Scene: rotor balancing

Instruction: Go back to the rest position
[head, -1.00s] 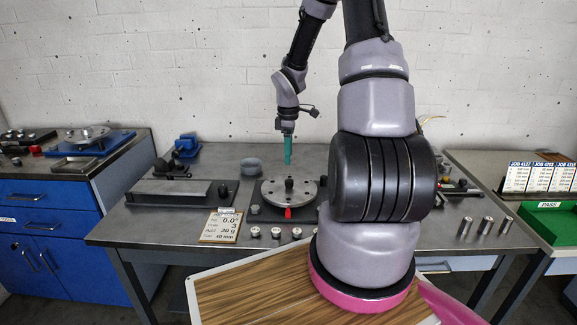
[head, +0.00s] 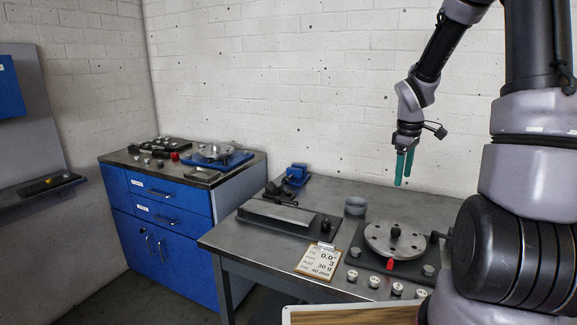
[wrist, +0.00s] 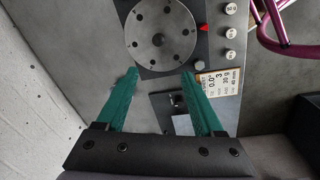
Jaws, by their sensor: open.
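My gripper (head: 404,167) hangs from my arm above the back of the metal workbench, pointing down. Its two teal fingers are apart with nothing between them. In the wrist view my gripper (wrist: 160,86) shows the same open fingers above the bench. Below it is the round steel rotor disc (head: 388,243) with holes, on a dark base plate with a dark knob at its centre and a red pointer at the front. The disc also shows in the wrist view (wrist: 152,50), ahead of the fingertips and apart from them.
Several silver weights (head: 375,281) line the bench front beside a clipboard card (head: 317,261). A blue cabinet (head: 166,217) stands left. Air around my gripper is clear.

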